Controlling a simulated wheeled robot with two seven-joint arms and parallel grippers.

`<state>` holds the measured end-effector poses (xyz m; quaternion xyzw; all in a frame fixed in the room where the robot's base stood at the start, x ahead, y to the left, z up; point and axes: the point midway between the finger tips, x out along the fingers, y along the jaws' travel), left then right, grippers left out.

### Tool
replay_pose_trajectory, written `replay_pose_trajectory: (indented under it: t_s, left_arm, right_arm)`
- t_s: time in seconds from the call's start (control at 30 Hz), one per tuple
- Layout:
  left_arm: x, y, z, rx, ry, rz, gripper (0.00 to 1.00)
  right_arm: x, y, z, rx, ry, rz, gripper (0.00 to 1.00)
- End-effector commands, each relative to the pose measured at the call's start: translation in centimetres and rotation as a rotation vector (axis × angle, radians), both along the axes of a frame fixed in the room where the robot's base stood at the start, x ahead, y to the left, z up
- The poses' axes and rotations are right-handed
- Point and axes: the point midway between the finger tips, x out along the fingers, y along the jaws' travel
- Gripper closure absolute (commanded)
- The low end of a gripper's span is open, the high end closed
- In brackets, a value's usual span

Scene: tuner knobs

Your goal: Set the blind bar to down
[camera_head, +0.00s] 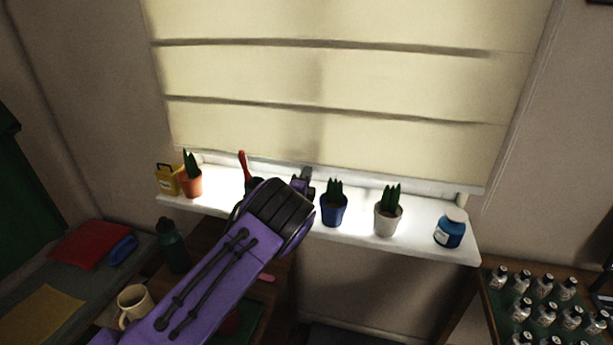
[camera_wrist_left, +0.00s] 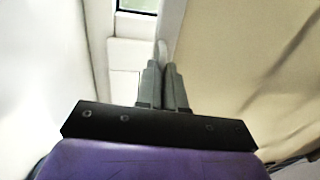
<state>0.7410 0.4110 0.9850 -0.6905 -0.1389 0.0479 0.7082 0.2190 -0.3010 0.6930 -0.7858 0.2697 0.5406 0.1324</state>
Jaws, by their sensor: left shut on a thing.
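The cream blind (camera_head: 320,75) hangs over most of the window, with dark horizontal folds. Its pale blind bar (camera_head: 400,180) runs along the lower edge, a little above the white sill. My left gripper (camera_head: 306,178) is at the middle of this bar, partly hidden by my purple arm. In the left wrist view my left gripper (camera_wrist_left: 163,75) has its fingers close together on a pale, narrow piece, which appears to be the bar. The blind (camera_wrist_left: 240,60) fills the right side there. My right gripper is not in view.
On the sill (camera_head: 290,215) stand a yellow box (camera_head: 168,181), potted plants in orange (camera_head: 191,184), blue (camera_head: 334,210) and white (camera_head: 387,220) pots, and a blue jar (camera_head: 450,230). A red-handled tool (camera_head: 243,165) stands close by my arm. A mug (camera_head: 133,303) sits lower left.

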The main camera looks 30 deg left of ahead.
Motion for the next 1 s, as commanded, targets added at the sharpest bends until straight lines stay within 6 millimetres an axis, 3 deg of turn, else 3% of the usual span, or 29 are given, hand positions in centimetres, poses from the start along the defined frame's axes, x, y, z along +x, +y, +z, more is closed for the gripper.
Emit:
replay_pose_trajectory:
  t_s: [0.03,0.07,0.37,0.4,0.43,0.47,0.77,0.87,1.0]
  left_arm:
    - [0.0,-0.1,-1.6,0.000,0.002,-0.001,1.00]
    - [0.0,-0.1,-1.7,0.000,0.002,-0.001,1.00]
    - [0.0,0.0,-1.3,0.000,0.001,0.000,1.00]
    - [0.0,0.0,-1.3,0.000,0.001,0.000,0.79]
    - [0.0,0.0,-1.3,0.000,0.001,0.000,0.69]
    - [0.0,0.0,-1.3,0.000,0.001,0.000,0.67]
    - [-0.2,-0.1,-1.4,0.000,0.002,0.000,0.67]
    - [-1.1,-0.4,-1.6,0.002,0.002,-0.001,0.67]
    - [-3.9,-1.2,-2.2,0.002,0.005,-0.002,0.67]
  right_arm:
    - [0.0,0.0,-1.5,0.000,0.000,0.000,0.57]
    - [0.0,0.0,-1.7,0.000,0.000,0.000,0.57]
    - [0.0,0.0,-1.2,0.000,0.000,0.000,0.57]
    - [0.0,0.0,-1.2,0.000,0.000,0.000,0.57]
    - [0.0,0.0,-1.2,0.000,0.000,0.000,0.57]
    - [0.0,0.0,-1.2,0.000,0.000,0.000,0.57]
    - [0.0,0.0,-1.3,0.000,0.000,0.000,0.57]
    - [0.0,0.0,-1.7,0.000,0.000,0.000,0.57]
    - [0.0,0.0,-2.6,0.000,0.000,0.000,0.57]
